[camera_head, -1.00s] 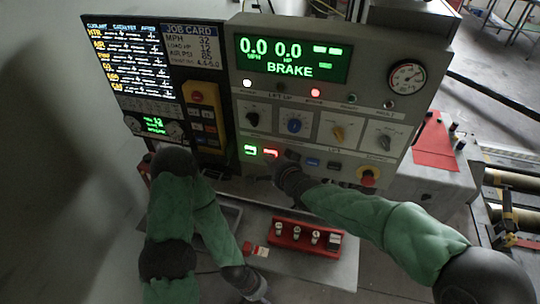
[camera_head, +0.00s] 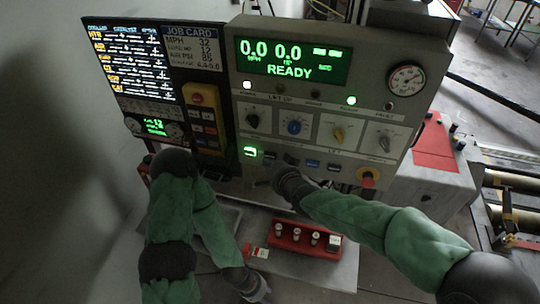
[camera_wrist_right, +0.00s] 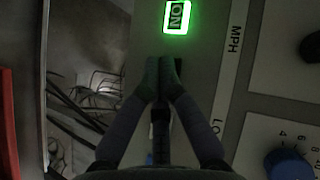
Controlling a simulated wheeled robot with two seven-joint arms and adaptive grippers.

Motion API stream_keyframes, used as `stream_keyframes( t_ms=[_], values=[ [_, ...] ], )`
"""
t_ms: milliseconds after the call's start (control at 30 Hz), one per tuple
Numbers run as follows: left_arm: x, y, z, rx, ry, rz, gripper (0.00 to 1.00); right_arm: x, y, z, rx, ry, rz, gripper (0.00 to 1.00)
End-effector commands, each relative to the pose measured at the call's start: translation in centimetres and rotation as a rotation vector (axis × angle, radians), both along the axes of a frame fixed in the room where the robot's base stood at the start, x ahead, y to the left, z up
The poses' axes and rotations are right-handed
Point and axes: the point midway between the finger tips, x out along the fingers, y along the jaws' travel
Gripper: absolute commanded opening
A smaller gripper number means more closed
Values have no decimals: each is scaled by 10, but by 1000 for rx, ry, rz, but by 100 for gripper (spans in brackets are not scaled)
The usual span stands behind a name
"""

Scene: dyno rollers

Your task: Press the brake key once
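The brake key (camera_head: 270,155) is unlit on the lower panel row, just right of the green-lit ON key (camera_head: 250,151). The display (camera_head: 290,60) reads READY with 0.0 and 0.0. My right gripper (camera_head: 276,178) is at the panel just below the keys. In the right wrist view its fingertips (camera_wrist_right: 164,68) are together, with nothing seen between them, over or beside a dark key. Whether they touch it I cannot tell. The lit ON key (camera_wrist_right: 178,16) is beyond them. My left gripper (camera_head: 255,290) hangs low near the bench; its fingers are unclear.
Above the keys are several knobs, including a blue one (camera_head: 294,126). A red stop button (camera_head: 368,178) is at the panel's lower right. A red tray (camera_head: 318,246) with small fittings lies on the bench below.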

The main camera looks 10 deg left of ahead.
Motion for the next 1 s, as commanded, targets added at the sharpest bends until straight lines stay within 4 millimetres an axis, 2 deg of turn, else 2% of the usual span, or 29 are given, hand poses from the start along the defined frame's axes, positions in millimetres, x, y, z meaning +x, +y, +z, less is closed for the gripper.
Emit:
stream_keyframes(
  t_ms=[367,800,1000],
  values=[
    [0,0,2,0,0,0,40,-3,0,0,-1,-1,0,0],
    [0,0,18,0,0,0,40,-40,2,1,0,1,1,0],
    [0,0,21,0,0,0,40,-50,2,1,-1,-1,0,0]
  ],
)
